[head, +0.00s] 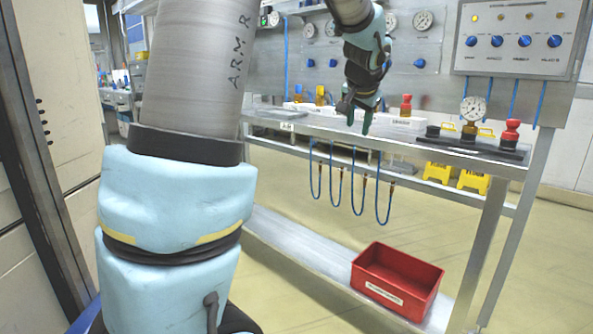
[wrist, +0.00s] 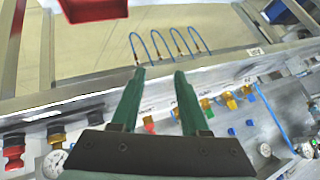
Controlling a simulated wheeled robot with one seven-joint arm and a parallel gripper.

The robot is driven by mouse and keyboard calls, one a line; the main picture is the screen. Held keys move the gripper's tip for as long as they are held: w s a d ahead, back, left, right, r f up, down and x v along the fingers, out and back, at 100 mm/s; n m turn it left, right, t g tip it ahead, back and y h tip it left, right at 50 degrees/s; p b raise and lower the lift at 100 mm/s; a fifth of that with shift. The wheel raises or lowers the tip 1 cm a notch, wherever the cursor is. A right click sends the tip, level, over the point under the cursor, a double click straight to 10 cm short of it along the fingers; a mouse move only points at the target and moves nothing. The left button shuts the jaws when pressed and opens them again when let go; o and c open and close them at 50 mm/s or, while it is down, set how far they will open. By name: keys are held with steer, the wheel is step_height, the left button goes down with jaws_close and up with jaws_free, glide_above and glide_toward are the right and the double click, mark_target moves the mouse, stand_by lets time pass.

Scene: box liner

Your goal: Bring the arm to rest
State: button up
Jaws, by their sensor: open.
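My arm (head: 195,70) fills the left of the head view, with pale blue padding on its joint. It reaches over to the workbench (head: 460,155). My gripper (head: 357,122) hangs with its fingers pointing down at the bench's front edge. In the wrist view the two green fingers of my gripper (wrist: 160,75) are apart, with nothing between them. Whether the fingertips touch the bench edge I cannot tell.
A red bin (head: 398,280) sits on the lower shelf (head: 300,245). Blue hoses (head: 352,190) hang below the bench front. A control panel (head: 520,40) is above. Yellow stands (head: 473,180) are behind.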

steer(key=s+a+f+n+g+y, duration=0.1)
steer(key=s+a+f+n+g, duration=0.1)
steer(key=s+a+f, duration=0.35)
steer(key=s+a+f+n+g, duration=0.1)
steer(key=s+a+f+n, duration=0.15)
steer(key=a+f, duration=0.45)
steer(key=s+a+f+n+g, duration=0.2)
steer(key=s+a+f, duration=0.25)
steer(key=s, duration=0.25)
steer(key=s+a+f+n+g, duration=0.1)
steer(key=s+a+f, duration=0.2)
steer(key=s+a, duration=0.35)
step_height(320, 180, up, 19)
steer(key=s+d+p, duration=0.1)
steer(key=p, duration=1.8)
steer(key=shift+s+d, duration=0.15)
steer(key=shift+s, duration=0.1)
steer(key=shift+r, duration=0.1)
